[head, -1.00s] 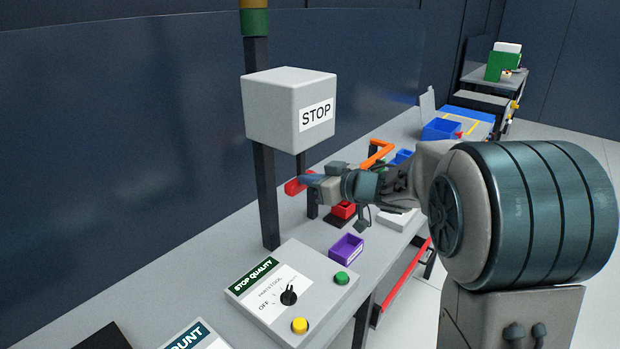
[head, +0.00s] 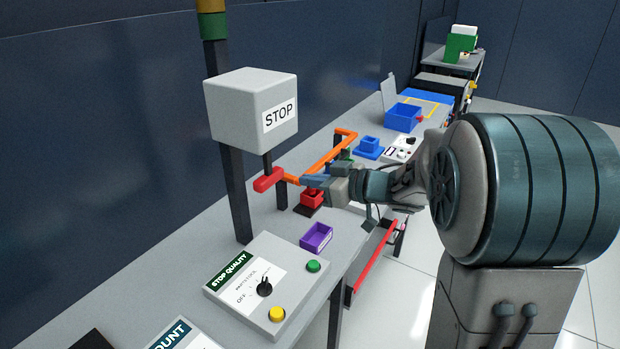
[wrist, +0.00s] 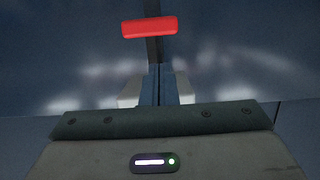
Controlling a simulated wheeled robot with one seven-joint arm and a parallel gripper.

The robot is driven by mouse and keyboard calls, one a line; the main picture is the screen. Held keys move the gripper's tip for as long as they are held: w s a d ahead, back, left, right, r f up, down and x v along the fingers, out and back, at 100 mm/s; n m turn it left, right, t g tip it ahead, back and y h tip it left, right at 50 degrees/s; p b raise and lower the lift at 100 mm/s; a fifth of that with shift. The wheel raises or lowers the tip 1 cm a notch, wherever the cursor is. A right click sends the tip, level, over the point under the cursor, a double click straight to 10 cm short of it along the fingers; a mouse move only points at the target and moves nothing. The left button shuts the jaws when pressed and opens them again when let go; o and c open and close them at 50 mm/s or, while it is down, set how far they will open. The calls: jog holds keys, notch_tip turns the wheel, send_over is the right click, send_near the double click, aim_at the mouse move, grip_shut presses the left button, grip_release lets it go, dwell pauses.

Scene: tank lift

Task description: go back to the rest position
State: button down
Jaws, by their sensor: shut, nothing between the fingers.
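My gripper (head: 312,181) is in the middle of the head view, held above the workbench and pointing left. Its blue fingers are together with nothing between them; they also show shut in the wrist view (wrist: 159,86). The red handle (head: 268,179) hangs below the STOP box (head: 252,110), just left of the fingertips, with a gap between. In the wrist view the red handle (wrist: 150,27) lies beyond the fingertips, against the dark wall.
The grey workbench (head: 221,260) carries a STOP QUALITY panel (head: 246,303), a purple tray (head: 316,237), a red part (head: 312,198) and an orange bar (head: 330,152) near my gripper. A blue bin (head: 403,117) stands farther back. The floor at right is clear.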

jog(key=w+d+r+m+t+h, duration=0.1)
jog(key=d+r+m+t+h, duration=0.2)
jog(key=d+m+t+h, duration=0.25)
jog(key=s+d+f+m+g+h+b, duration=0.1)
jog(key=s+d+f+m+g+h, duration=0.15)
jog(key=s+d+h, duration=0.5)
jog(key=s+a+f+m+g, duration=0.1)
jog(key=s+f+g, duration=0.1)
jog(key=s, duration=0.4)
jog(key=s+a+f+g, duration=0.1)
jog(key=s+f+g, duration=0.2)
jog(key=s, duration=0.4)
jog(key=s+a+f+m+g+b, duration=0.1)
jog(key=s+f+g, duration=0.1)
jog(key=s, duration=0.5)
jog(key=shift+s+f+m+g+y, duration=0.15)
jog(key=shift+f+m+g+y, duration=0.2)
jog(key=shift+g, duration=0.35)
